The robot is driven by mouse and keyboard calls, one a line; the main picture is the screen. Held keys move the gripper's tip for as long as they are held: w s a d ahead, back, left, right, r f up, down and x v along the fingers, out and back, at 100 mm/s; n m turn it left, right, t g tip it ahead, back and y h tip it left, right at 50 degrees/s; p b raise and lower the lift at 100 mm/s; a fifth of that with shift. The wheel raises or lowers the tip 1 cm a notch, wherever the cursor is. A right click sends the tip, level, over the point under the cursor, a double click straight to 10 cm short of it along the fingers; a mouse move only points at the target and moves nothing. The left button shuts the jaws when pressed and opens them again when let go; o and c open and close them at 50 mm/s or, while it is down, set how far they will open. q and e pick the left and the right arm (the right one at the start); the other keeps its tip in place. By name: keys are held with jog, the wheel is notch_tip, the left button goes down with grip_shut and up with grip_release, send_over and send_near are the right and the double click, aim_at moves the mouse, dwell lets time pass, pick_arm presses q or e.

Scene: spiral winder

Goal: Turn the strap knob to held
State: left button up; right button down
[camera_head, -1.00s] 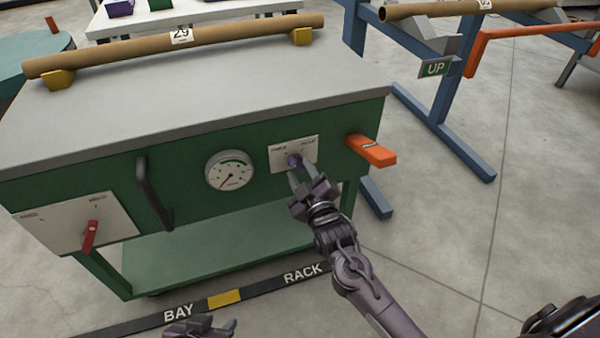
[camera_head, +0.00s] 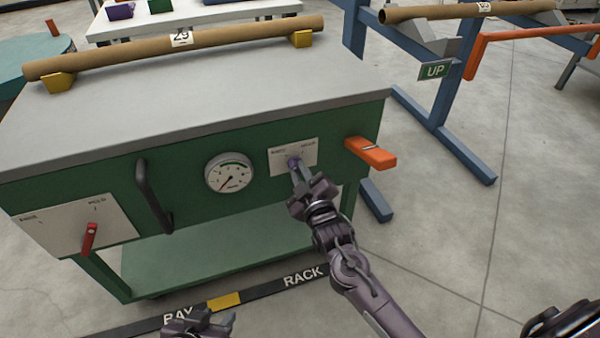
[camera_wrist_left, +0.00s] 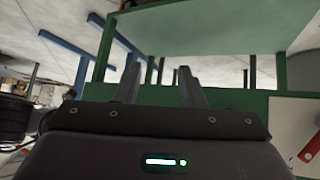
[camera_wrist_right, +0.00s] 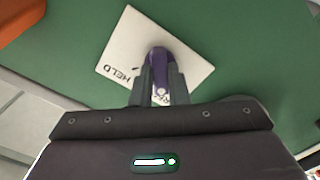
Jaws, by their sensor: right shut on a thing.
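The strap knob (camera_head: 293,161) is small and purple, on a white plate (camera_head: 308,155) on the green bench front. In the right wrist view the knob (camera_wrist_right: 158,58) sits between the fingertips of my right gripper (camera_wrist_right: 160,78), which is shut on it. The word HELD shows on the plate (camera_wrist_right: 120,52) at its lower left. The knob's long end points down between the fingers, over a second label that is mostly hidden. My left gripper (camera_head: 213,322) is empty, low in front of the bench; its fingers (camera_wrist_left: 158,85) stand apart in the left wrist view.
A round gauge (camera_head: 230,173) and a black handle (camera_head: 152,195) are left of the knob. An orange lever (camera_head: 371,152) juts out close on its right. A red lever (camera_head: 89,238) is on another plate at far left.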

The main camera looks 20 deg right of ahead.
jog(key=shift+m+p, duration=0.3)
jog(key=shift+p, duration=0.05)
jog(key=shift+r+m+p, duration=0.1)
jog(key=shift+m+p, duration=0.6)
jog(key=shift+p, duration=0.05)
jog(key=m+p, duration=0.4)
jog(key=m, duration=0.1)
jog(key=shift+m, duration=0.3)
pick_arm(q)
jog(key=s+a+n+g+y+p, duration=0.2)
jog(key=s+a+g+y, duration=0.2)
jog(key=s+a+g, duration=0.4)
pick_arm(e)
jog(key=m, duration=0.2)
jog(key=shift+m, duration=0.3)
jog(key=m+p, duration=0.2)
jog(key=m, duration=0.2)
jog(key=shift+m, duration=0.3)
pick_arm(q)
notch_tip(320, 180, down, 11)
jog(key=w+a+t, duration=0.1)
jog(key=w+a, duration=0.1)
jog(key=shift+f+t, duration=0.15)
jog(key=shift+t, duration=0.25)
pick_arm(e)
jog(key=shift+m, duration=0.7)
